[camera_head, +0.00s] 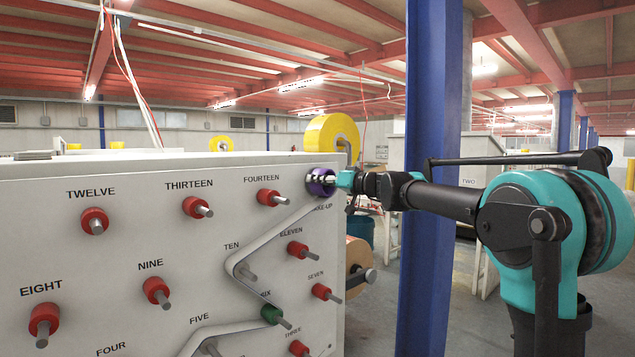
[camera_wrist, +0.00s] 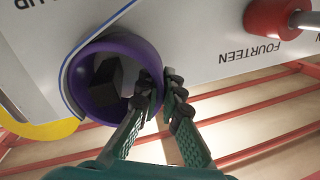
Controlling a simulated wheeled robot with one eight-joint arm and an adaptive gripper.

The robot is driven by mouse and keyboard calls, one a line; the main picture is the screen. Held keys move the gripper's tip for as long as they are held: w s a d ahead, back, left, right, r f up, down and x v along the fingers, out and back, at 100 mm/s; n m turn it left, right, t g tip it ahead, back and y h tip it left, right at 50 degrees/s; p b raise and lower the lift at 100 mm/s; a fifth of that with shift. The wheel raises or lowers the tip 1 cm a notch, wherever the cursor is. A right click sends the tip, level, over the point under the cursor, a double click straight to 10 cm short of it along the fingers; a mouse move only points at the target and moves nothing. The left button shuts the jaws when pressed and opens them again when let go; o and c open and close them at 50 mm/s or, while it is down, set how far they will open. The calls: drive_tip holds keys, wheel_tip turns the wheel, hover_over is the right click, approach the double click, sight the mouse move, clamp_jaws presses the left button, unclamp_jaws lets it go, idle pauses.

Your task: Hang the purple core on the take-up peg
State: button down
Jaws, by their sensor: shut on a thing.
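The purple core (camera_head: 314,187) is at the upper right corner of the white panel, by the partly hidden TAKE-UP label (camera_head: 323,207). My gripper (camera_head: 335,180) reaches it from the right. In the wrist view, the fingers (camera_wrist: 161,88) pinch the wall of the core (camera_wrist: 132,50), one inside the ring and one outside. The core's open end faces the wrist camera, close to the panel. A dark blocky shape (camera_wrist: 108,82) shows inside the ring; I cannot tell whether it is the take-up peg, nor whether the core touches the panel.
Red-collared pegs dot the panel (camera_head: 130,240); peg FOURTEEN (camera_head: 270,197) is nearest the core on the left. A yellow roll (camera_head: 332,135) stands behind the panel. A blue column (camera_head: 432,120) stands behind my arm.

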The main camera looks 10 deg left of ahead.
drive_tip(key=shift+f, duration=0.1)
drive_tip(key=shift+w+d+f, duration=0.1)
drive_tip(key=shift+w+f, duration=0.05)
drive_tip(key=shift+f, duration=0.4)
drive_tip(key=shift+w+d+f, duration=0.1)
drive_tip(key=shift+f, duration=0.4)
drive_tip(key=c, duration=1.6)
unclamp_jaws()
drive_tip(key=v, duration=1.2)
